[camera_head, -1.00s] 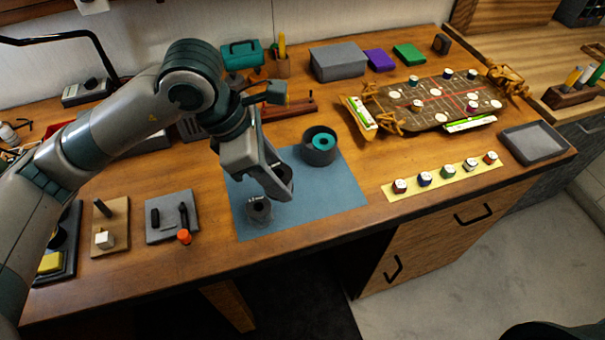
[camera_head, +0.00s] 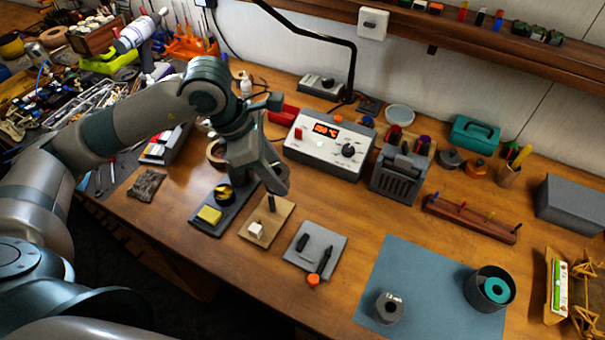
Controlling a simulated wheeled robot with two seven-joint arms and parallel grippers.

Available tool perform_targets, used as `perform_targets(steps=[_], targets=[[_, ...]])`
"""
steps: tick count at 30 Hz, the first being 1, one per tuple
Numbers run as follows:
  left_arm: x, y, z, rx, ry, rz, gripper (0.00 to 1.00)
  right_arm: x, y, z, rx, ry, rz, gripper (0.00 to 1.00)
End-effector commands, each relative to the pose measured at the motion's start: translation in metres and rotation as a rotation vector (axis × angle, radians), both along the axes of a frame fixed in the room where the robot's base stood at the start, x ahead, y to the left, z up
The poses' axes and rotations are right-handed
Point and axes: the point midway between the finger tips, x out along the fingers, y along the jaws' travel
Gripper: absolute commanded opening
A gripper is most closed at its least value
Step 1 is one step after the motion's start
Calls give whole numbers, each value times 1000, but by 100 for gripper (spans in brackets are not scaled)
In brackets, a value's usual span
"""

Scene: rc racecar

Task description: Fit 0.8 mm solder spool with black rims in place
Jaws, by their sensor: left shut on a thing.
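My left gripper (camera_head: 275,184) is over the wooden board (camera_head: 254,236), which carries an upright dark peg (camera_head: 271,203) and a white block (camera_head: 256,230). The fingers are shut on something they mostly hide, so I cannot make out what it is. A small dark grey spool-like ring (camera_head: 389,309) with a light mark on its top lies on the blue mat (camera_head: 400,263), well apart from the gripper. A dark round cup (camera_head: 475,291) with a teal ring (camera_head: 495,289) inside stands at the mat's right. I cannot read any 0.8 mm label. My right gripper is not in view.
The soldering station (camera_head: 329,145) stands behind. The mat's middle is clear.

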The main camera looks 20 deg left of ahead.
Motion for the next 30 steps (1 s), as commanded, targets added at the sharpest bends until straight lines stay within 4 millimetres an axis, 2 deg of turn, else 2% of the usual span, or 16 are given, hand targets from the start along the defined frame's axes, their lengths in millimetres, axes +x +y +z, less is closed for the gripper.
perform_targets(steps=[6, 19, 30], targets=[[-2, 12, 3, -1, 0, 18, 10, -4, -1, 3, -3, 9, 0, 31], [-1, 13, 2, -2, -1, 19, 10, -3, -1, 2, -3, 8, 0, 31], [-1, 13, -18, -2, -1, 19, 10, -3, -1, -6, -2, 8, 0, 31]])
